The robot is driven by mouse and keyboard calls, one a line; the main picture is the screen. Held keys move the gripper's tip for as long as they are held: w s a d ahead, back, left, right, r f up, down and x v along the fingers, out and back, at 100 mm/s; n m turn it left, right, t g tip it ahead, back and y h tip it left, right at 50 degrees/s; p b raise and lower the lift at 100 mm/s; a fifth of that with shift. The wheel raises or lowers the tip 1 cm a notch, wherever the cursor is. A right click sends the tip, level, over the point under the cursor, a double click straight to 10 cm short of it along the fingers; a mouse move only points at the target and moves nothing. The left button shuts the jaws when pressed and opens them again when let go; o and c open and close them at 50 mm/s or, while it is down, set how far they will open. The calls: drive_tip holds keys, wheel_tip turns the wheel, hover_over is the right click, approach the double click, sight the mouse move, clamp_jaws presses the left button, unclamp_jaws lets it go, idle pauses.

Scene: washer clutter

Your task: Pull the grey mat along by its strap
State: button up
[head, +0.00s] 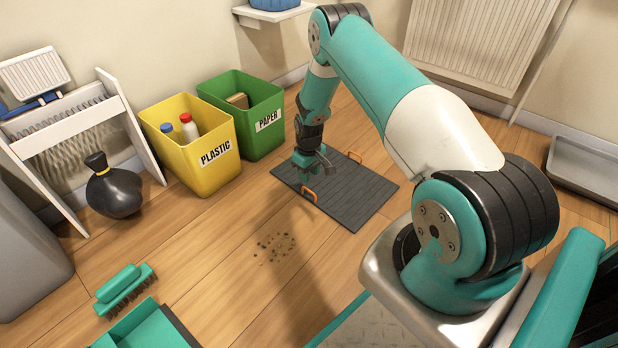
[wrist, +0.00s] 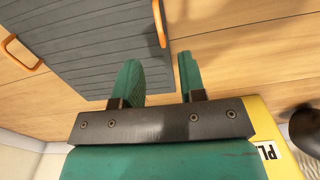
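The grey mat (head: 352,205) lies flat on the wooden floor and has a ribbed top. One orange strap (head: 309,195) is on its near left edge, and another orange strap (head: 355,157) is on its far right side. My gripper (head: 314,170) is over the mat's left part in the head view. In the wrist view the mat (wrist: 90,50) fills the upper left. My gripper (wrist: 157,62) is open and empty there, with one strap (wrist: 159,23) ahead of the gap between its fingers. The other strap (wrist: 20,54) is at the far left. Gripper height above the floor is unclear.
A yellow PLASTIC bin (head: 200,155) and a green PAPER bin (head: 247,110) stand behind left of the mat. Dark crumbs (head: 273,247), a teal brush (head: 125,290) and a black bag (head: 113,192) are on the floor. A grey tray (head: 585,170) is at right. Floor in front of the mat is mostly clear.

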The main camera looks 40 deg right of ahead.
wheel_tip(320, 180, up, 9)
drive_tip(key=p, duration=0.3)
drive_tip(key=shift+f+p, duration=0.2)
drive_tip(key=shift+p, duration=0.15)
